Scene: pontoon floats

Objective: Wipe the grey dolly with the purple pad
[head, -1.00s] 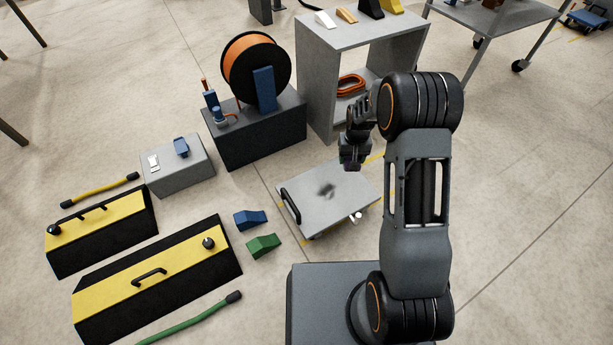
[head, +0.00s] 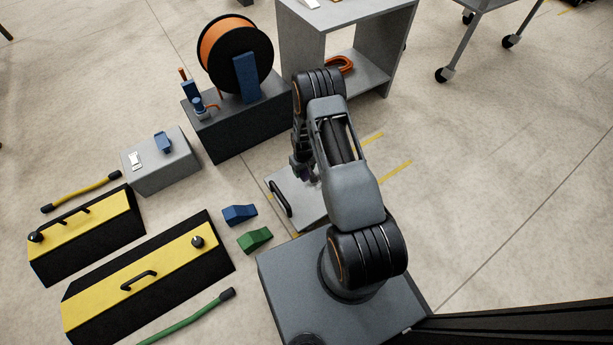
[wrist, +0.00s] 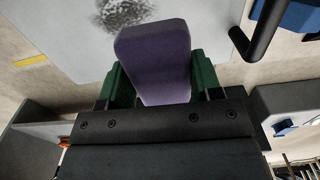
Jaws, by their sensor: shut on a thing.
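The grey dolly (head: 311,207) is a flat plate with a black handle (head: 281,198), low on the floor in front of my base. My arm covers much of it in the head view. In the wrist view its top (wrist: 60,35) bears a dark smudge (wrist: 122,12), partly cut off by the frame edge. My gripper (wrist: 155,82) is shut on the purple pad (wrist: 152,50), held between its green fingers. The pad is over the dolly, near the smudge in the picture. I cannot tell if it touches the plate.
Blue (head: 240,214) and green (head: 255,239) wedges lie left of the dolly. A dark block (head: 245,130) with an orange cable reel (head: 237,55) stands behind, beside a grey open shelf (head: 375,50). Yellow-black boxes (head: 150,280) fill the left.

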